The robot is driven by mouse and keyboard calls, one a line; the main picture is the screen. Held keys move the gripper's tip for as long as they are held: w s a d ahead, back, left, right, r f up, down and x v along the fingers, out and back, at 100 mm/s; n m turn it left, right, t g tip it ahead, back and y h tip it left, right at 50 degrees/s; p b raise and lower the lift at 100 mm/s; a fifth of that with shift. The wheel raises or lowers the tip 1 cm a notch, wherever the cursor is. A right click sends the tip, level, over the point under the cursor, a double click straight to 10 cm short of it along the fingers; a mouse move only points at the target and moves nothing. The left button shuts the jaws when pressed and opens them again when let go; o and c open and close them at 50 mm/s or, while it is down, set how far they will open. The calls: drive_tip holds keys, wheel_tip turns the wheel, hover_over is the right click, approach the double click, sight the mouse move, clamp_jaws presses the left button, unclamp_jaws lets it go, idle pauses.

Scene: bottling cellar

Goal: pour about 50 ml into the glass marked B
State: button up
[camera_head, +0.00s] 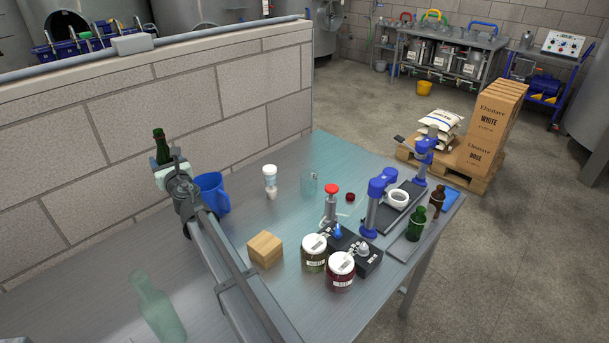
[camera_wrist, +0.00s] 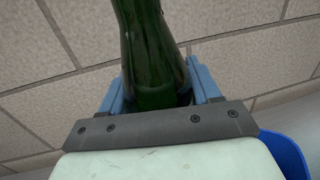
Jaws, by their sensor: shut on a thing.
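My gripper (camera_head: 164,165) is shut on a dark green bottle (camera_head: 160,143) at the left, in front of the block wall. In the wrist view the bottle (camera_wrist: 150,45) stands between the two blue-grey fingers. Its neck shows above the gripper in the head view and looks roughly upright. No liquid level can be made out.
A blue jug (camera_head: 213,191) stands just right of the gripper. A white-capped container (camera_head: 270,180), a wooden block (camera_head: 265,249), two jars (camera_head: 341,270) and blue bench devices (camera_head: 377,200) occupy the table. A pale clear bottle (camera_head: 160,310) is at the front left.

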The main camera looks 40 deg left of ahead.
drive_tip(key=w+d+r+m+t+h, duration=0.1)
drive_tip(key=w+d+m+t+h, duration=0.3)
drive_tip(key=w, duration=0.4)
drive_tip(key=w+d+r+m+t+h, duration=0.1)
drive_tip(key=w+d+m+t+h, duration=0.1)
drive_tip(key=w+m+t, duration=0.5)
drive_tip(key=w+d+m+t+h, duration=0.3)
drive_tip(key=w+d+m+h, duration=0.1)
drive_tip(key=w+d+h, duration=0.8)
drive_tip(key=shift+w+d+m, duration=0.4)
drive_tip(key=shift+w+d, duration=0.2)
drive_tip(key=shift+d, duration=0.55)
drive_tip(key=shift+f, duration=0.1)
